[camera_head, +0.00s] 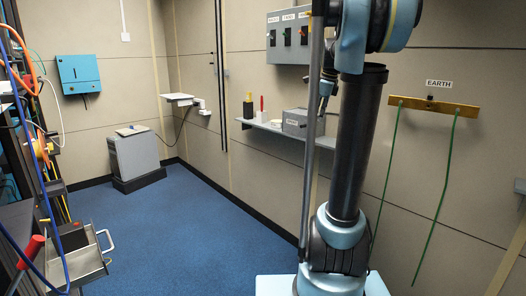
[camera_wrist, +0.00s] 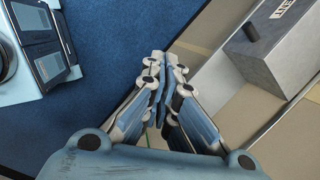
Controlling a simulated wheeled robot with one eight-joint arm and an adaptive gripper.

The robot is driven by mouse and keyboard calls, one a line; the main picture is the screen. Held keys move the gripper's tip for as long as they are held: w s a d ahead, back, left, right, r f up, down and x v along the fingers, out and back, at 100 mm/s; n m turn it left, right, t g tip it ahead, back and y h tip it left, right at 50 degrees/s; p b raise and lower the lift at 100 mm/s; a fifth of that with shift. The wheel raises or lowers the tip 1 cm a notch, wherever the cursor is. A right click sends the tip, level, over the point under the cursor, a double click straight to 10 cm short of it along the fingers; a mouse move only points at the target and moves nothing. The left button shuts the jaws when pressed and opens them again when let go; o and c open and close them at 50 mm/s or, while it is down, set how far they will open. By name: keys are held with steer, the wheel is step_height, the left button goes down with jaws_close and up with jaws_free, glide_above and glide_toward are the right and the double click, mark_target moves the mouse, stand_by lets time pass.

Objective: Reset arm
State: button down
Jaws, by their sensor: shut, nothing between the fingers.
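My arm stands at the right centre of the head view, folded upright in front of the back wall. My gripper (camera_head: 323,103) hangs low beside my dark arm link, in front of the wall shelf area and partly hidden by a thin pole. In the wrist view my gripper (camera_wrist: 172,68) has its fingertips together, with nothing between them. Past the fingertips lie blue floor and the shelf edge. The grey box (camera_wrist: 270,48) on the shelf is to the right of the fingers, apart from them. It also shows in the head view (camera_head: 296,123).
The wall shelf (camera_head: 262,125) bears small bottles and the box. A switch panel (camera_head: 287,38) hangs above. A brass EARTH bar (camera_head: 433,105) with green cables is at right. A grey cabinet (camera_head: 136,155) stands at back left, a cable rack at the left edge. Blue floor between is clear.

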steer(key=s+a+f+n+h, duration=0.1)
steer(key=s+a+f+n, duration=0.2)
steer(key=s+f+n, duration=0.8)
steer(key=s+a+f+n, duration=0.2)
steer(key=s+f+n, duration=0.9)
steer(key=s, duration=1.2)
step_height(320, 180, down, 4)
steer(key=shift+a+f+h, duration=0.25)
steer(key=shift+a+h, duration=0.15)
